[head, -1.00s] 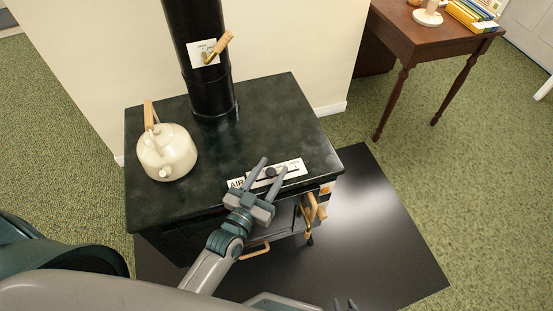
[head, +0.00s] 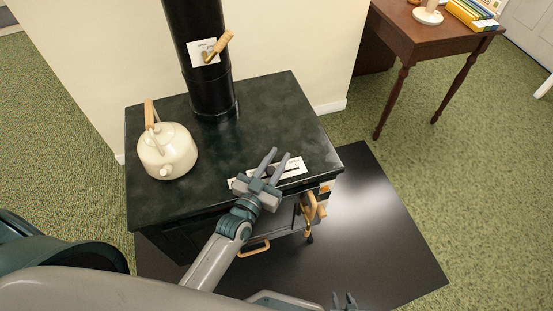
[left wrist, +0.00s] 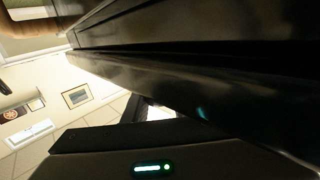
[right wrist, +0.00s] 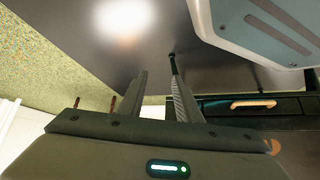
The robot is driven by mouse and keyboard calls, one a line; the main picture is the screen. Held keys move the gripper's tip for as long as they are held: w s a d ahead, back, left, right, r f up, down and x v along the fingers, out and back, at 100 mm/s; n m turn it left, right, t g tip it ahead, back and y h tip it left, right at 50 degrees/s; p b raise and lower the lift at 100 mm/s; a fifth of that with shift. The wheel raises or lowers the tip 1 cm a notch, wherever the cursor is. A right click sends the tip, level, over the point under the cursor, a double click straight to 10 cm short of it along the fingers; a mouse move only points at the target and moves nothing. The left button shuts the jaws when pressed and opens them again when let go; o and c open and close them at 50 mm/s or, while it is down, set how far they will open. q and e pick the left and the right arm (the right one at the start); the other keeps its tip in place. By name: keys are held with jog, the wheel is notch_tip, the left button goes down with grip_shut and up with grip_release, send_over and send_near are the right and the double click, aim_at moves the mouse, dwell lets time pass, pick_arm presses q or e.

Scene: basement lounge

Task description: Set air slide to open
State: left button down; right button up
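The air slide's white label plate (head: 295,167) lies along the front right edge of the black stove's top (head: 240,140), with a dark slot in it. My left gripper (head: 279,155) is over the plate, its fingers close together around the place of the dark knob. The knob itself is hidden by the fingers, and the gripper covers most of the AIR lettering. The left wrist view shows mostly the dark stove edge (left wrist: 180,85) and no clear knob. My right gripper (head: 345,299) is low at the bottom of the head view; in the right wrist view its fingers (right wrist: 158,72) are apart and empty.
A cream kettle (head: 167,152) stands on the stove's left side. The black flue pipe (head: 205,80) rises at the back with a wooden-handled damper (head: 219,45). Wooden handles (head: 309,203) stick out at the stove's front. A brown table (head: 400,40) stands back right.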

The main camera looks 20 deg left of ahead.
aim_at(302, 162)
pick_arm(q)
jog(key=shift+w+d, duration=0.1)
jog(key=shift+d, duration=0.05)
jog(key=w+d, duration=0.1)
jog(key=d, duration=0.1)
jog(key=w+d, duration=0.3)
jog(key=d, duration=0.1)
jog(key=shift+w+d, duration=0.1)
jog(key=shift+w, duration=0.05)
jog(key=shift+w+d, duration=0.1)
jog(key=shift+d, duration=0.1)
jog(key=shift+r, duration=0.1)
jog(key=c, duration=1.6)
grip_release()
jog(key=shift+c, duration=0.2)
jog(key=shift+o, duration=0.9)
jog(key=shift+d, duration=0.15)
jog(key=shift+s+a, duration=0.25)
jog(key=shift+s, duration=0.35)
jog(key=s+a+b, duration=0.1)
jog(key=s+a, duration=0.2)
jog(key=s, duration=1.3)
jog(key=shift+b, duration=0.3)
pick_arm(e)
jog(key=shift+s+d+f+g+h, duration=0.3)
jog(key=shift+s+d+f+g, duration=0.4)
jog(key=shift+d+f, duration=0.1)
pick_arm(q)
jog(key=shift+w, duration=0.1)
